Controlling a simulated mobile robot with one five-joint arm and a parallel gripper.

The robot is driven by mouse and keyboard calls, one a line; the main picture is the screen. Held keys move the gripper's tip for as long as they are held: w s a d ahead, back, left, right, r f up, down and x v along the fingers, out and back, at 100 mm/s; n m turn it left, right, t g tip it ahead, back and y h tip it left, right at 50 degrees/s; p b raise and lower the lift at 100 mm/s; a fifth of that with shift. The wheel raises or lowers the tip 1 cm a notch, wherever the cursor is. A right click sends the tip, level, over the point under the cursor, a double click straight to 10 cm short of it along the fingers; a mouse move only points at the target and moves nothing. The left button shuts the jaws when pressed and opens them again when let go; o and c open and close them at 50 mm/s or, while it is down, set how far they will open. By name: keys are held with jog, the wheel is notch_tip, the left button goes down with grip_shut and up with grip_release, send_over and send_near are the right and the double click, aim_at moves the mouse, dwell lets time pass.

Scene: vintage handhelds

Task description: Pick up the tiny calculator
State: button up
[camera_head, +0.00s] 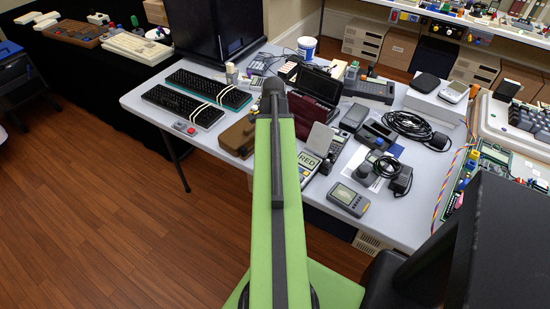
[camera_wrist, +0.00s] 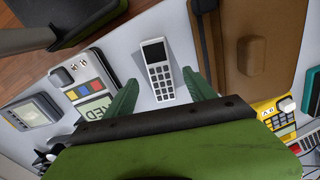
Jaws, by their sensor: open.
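The tiny calculator (camera_wrist: 157,62) shows in the wrist view, near the top middle. It is small and light grey-white, with a dark display at its upper end and rows of dark keys below. It lies on the pale table top. My gripper (camera_wrist: 161,78) is open, with one green finger on each side of the calculator and gaps to both sides. The height of the fingertips over the table is hard to tell. In the head view my green arm hides both the calculator and the gripper.
A brown case (camera_wrist: 252,45) lies close right of the calculator, and a handheld with a "RED" display (camera_wrist: 92,92) lies close left. A yellow calculator (camera_wrist: 277,112) sits lower right. In the head view, a grey handheld (camera_head: 348,199) lies near the table's front edge (camera_head: 405,243).

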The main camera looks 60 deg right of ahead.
notch_tip(320, 180, down, 4)
jog(key=b, duration=0.2)
jog(key=shift+s+d+b, duration=0.1)
jog(key=shift+d+b, duration=0.05)
jog(key=shift+b, duration=0.25)
jog(key=shift+r, duration=0.1)
grip_shut()
